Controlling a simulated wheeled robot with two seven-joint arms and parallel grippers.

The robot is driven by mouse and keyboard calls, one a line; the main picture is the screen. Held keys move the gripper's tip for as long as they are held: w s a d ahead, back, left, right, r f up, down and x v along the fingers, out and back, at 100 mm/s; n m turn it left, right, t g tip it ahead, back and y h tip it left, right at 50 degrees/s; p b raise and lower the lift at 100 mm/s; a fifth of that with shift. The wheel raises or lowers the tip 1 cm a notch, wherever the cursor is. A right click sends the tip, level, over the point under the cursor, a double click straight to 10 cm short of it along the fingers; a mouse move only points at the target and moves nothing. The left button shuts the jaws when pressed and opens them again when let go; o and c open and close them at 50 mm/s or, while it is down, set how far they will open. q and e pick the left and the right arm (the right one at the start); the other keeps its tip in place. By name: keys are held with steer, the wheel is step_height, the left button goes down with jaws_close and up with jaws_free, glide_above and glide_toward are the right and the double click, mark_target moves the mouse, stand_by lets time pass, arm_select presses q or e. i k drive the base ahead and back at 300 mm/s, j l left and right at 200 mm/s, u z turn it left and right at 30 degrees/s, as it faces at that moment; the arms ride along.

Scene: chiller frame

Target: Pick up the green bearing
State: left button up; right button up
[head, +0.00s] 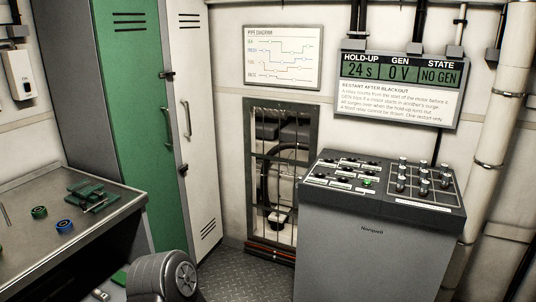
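A green bearing (39,212), a small ring, lies on the metal workbench (128,205) at the left of the head view. A similar blue ring (64,226) lies just in front of it and to its right. The two rings look apart from each other. Neither of my grippers is in view. A dark grey rounded link of mine shows at the bottom, to the right of the bench. Nothing touches the green bearing.
A green slotted fixture (92,195) stands on the bench behind the rings. A green and white locker (128,100) rises behind the bench. A grey control console (375,245) stands at the right under a status display (400,75). Small items lie below the bench.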

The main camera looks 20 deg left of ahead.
mark_target(39, 210)
steer(key=i+u, duration=0.45)
steer(key=i+l+u, duration=0.1)
steer(key=i+u, duration=0.2)
steer(key=u, duration=0.15)
steer(key=i+l+u, duration=0.2)
steer(key=i+u, duration=0.15)
steer(key=u, duration=0.15)
steer(key=i+l+u, duration=0.25)
steer(key=l+u, duration=0.2)
steer(key=i+l+u, duration=0.35)
